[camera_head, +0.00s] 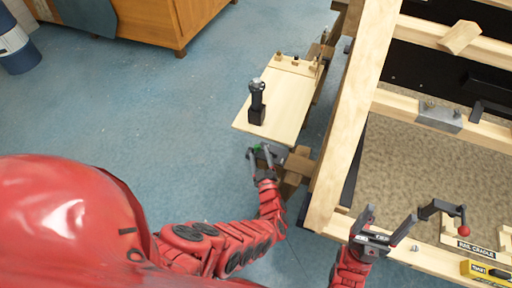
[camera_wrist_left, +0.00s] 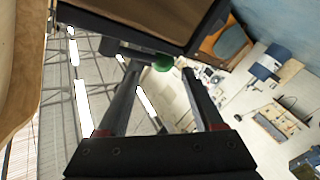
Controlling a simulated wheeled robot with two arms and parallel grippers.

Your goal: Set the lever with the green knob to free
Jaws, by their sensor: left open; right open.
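The green knob (camera_wrist_left: 163,62) shows in the left wrist view at the end of a short dark lever (camera_wrist_left: 133,51) below a dark-edged panel. It lies between the tips of my left gripper (camera_wrist_left: 160,70), which is open around it; I cannot tell whether a finger touches it. In the head view my left gripper (camera_head: 262,152) is at the small wooden shelf's near end, and only a sliver of green shows there. My right gripper (camera_head: 390,222) is open and empty over the frame's near rail. No "free" marking is readable.
A black lever with a red knob (camera_head: 463,208) stands right of my right gripper, near a "RAIL CRADLE" label (camera_head: 477,250) and a yellow tag (camera_head: 484,270). A black handle-like device (camera_head: 257,104) stands on the wooden shelf (camera_head: 285,95). Timber rails (camera_head: 353,115) border the right side; blue floor is open left.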

